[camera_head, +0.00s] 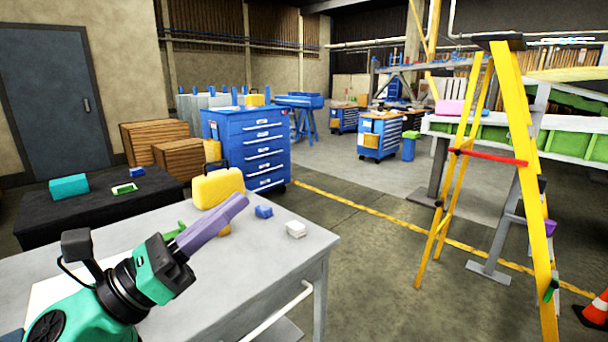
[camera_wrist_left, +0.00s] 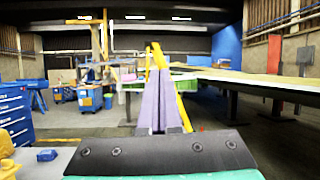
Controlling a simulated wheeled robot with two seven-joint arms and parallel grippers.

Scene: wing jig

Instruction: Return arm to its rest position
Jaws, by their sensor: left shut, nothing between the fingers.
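My left gripper (camera_head: 238,202) comes in from the lower left in the head view, above the grey worktable (camera_head: 285,262). Its long purple fingers are together and point up and to the right, with nothing between them. In the left wrist view the purple fingers (camera_wrist_left: 157,75) also stand closed together, pointing away over the floor. The left arm is extended over the table's left part. My right gripper is in neither view.
A blue drawer cabinet (camera_head: 262,155) stands behind. A yellow ladder (camera_head: 517,130) stands at the right. Open floor lies between table and ladder.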

